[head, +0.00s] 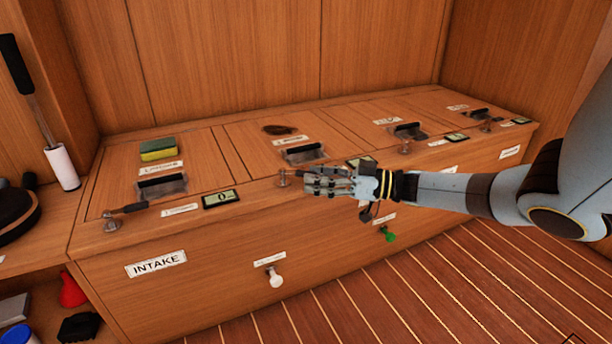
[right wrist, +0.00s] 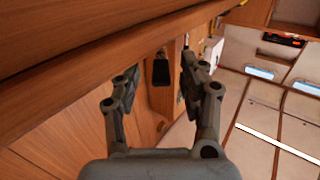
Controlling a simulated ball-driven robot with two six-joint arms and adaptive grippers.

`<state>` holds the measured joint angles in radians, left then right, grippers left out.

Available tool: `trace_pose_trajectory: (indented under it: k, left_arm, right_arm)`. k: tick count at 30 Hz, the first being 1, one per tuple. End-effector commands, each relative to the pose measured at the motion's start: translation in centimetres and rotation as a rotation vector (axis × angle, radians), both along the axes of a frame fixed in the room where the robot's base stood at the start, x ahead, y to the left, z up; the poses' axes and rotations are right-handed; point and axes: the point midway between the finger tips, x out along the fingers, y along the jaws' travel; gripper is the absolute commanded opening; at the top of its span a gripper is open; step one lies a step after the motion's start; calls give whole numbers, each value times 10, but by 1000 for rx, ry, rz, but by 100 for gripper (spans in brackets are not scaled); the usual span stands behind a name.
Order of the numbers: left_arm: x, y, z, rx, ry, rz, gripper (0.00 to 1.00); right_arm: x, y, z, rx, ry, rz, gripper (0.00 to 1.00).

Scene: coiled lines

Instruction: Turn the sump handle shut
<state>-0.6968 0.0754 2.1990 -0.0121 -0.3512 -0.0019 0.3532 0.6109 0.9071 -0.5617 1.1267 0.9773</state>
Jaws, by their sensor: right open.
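Small lever handles with metal pivots and dark grips sit along the front edge of the wooden bench top. The labels beside them are too small to read, so I cannot tell by name which is the sump handle. My right gripper (head: 312,182) is at the second lever from the left (head: 283,181), its fingers pointing left and partly hiding that lever's grip. In the right wrist view, my gripper (right wrist: 159,70) is open, and a dark grip (right wrist: 161,70) shows between and beyond its fingertips. I cannot tell whether they touch. My left gripper is not in view.
The leftmost lever (head: 112,223) stands above the INTAKE label (head: 156,263). A white knob (head: 276,279) and a green knob (head: 388,235) are on the bench front. A green and yellow sponge (head: 158,149) lies on the left hatch. The slatted floor (head: 440,285) is clear.

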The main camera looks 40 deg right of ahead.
Motion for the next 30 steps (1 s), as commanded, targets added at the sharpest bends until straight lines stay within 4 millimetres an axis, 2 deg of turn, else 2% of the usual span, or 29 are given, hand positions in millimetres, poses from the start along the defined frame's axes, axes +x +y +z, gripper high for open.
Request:
trace_pose_trajectory:
  k: [1,6,13,23,26,29,30]
  left_arm:
    - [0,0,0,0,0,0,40]
    - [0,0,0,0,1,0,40]
    - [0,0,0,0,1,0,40]
    - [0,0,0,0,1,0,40]
    - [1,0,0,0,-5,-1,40]
    - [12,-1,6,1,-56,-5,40]
    - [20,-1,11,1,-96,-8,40]
  right_arm:
    - [-11,-8,-1,-3,4,0,42]
    - [-42,-30,-1,-4,5,-1,42]
    - [-68,-50,-1,-2,2,-1,42]
    - [-73,-53,0,-1,-1,-1,42]
    - [-71,-52,-2,-1,5,-4,32]
    - [-60,-40,-21,-8,52,-29,19]
    - [-52,-32,-34,-17,86,-49,14]
